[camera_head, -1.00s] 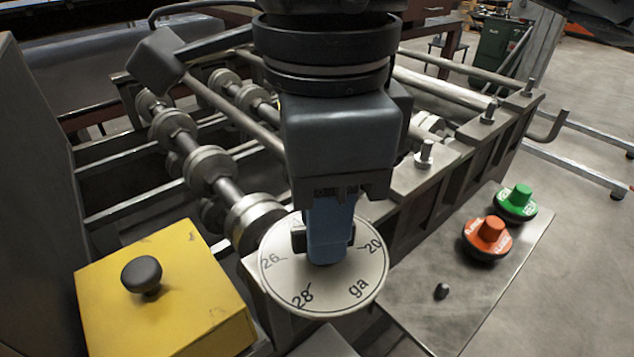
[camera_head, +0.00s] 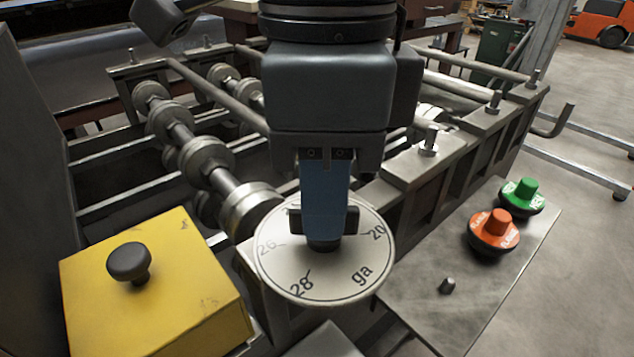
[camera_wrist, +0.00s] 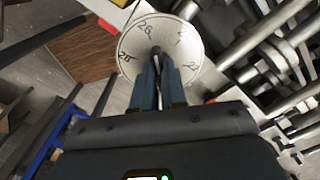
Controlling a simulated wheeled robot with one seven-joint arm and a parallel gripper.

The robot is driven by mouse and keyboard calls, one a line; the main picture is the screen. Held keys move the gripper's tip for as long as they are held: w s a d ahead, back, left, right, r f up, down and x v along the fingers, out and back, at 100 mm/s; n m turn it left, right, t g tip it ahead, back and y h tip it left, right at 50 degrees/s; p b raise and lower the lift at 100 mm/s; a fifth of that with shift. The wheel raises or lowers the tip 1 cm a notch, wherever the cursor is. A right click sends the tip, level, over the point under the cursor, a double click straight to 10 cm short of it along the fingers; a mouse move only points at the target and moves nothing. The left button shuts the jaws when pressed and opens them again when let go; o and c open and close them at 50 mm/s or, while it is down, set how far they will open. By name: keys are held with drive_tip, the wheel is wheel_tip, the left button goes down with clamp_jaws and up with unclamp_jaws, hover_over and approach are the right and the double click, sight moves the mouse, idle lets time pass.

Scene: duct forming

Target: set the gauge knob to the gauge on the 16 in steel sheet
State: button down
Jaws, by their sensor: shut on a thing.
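The gauge dial (camera_head: 330,282) is a round pale plate marked 20, 26, 28 and "ga". It also shows in the wrist view (camera_wrist: 132,42), where 26 is at the top. The dark knob (camera_head: 322,245) is at the dial's middle, mostly hidden by my fingers. My gripper (camera_head: 322,232) points down over the dial, its blue fingers shut on the knob. In the wrist view my fingers (camera_wrist: 160,75) meet the knob at the dial's centre. I cannot tell which mark the knob points to. I cannot make out the 16 in steel sheet.
A yellow box (camera_head: 190,310) with a black knob stands left of the dial. An orange button (camera_head: 493,230) and a green button (camera_head: 523,194) sit on the panel at right. Rollers on a shaft (camera_head: 205,163) lie behind the dial. Open floor is at far right.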

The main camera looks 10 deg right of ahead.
drive_tip(key=m+b, duration=0.4)
drive_tip(key=shift+f+m+b, duration=0.25)
drive_tip(key=shift+m+b, duration=0.05)
drive_tip(key=shift+b, duration=0.1)
drive_tip(key=shift+r+m+b, duration=0.15)
drive_tip(key=shift+m+b, duration=0.9)
drive_tip(key=shift+m, duration=0.25)
drive_tip(key=shift+r+m+b, duration=0.1)
drive_tip(key=shift+m+b, duration=0.9)
drive_tip(key=shift+m, duration=0.3)
drive_tip(key=c, duration=1.2)
unclamp_jaws()
drive_tip(key=shift+r+p, duration=0.65)
drive_tip(key=shift+r, duration=3.3)
